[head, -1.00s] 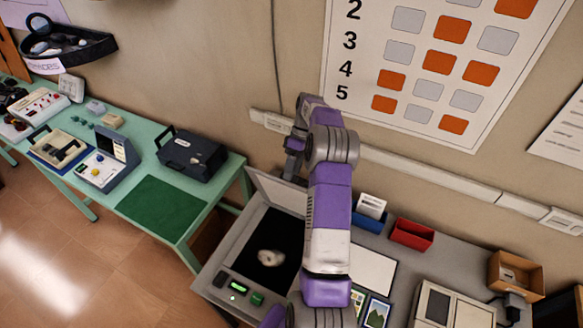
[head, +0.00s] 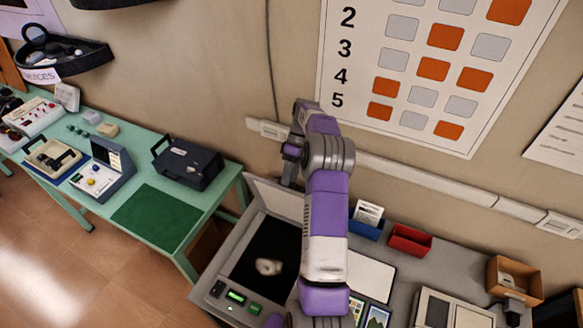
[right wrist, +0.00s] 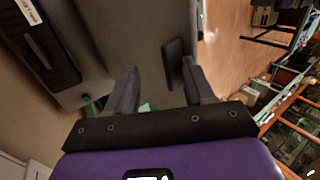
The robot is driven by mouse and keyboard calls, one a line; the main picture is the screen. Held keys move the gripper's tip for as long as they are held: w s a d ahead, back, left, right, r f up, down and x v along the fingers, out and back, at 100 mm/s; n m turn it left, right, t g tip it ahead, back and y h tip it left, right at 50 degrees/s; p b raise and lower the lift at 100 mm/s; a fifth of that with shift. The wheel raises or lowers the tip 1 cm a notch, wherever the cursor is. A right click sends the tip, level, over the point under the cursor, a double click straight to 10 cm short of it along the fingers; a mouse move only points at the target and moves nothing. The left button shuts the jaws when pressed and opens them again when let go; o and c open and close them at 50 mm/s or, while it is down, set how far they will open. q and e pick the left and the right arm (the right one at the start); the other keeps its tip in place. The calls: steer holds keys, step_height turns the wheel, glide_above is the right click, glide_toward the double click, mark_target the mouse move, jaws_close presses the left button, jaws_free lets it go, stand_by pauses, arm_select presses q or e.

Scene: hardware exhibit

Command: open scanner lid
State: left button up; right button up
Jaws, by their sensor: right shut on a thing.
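The scanner (head: 222,283) is a grey box with a dark glass bed and small green-lit controls at its front. Its pale lid (head: 280,200) stands raised at the back edge, tilted up from the bed. A small pale lump (head: 268,266) lies on the dark glass. My right gripper (head: 289,178) is at the lid's top edge, shut on the lid; my arm hides the scanner's right side. In the right wrist view, the fingers (right wrist: 160,85) stand apart, with a dark tab (right wrist: 173,62) by the right one. My left gripper is not in view.
A green table (head: 120,165) at left holds a dark case (head: 188,163) and several devices. Right of the scanner are a blue holder (head: 366,228), a red bin (head: 410,240) and a brown box (head: 514,278). The wall is close behind the lid.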

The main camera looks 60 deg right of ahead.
steer(key=v, duration=0.7)
steer(key=shift+a, duration=0.1)
stand_by(0.6)
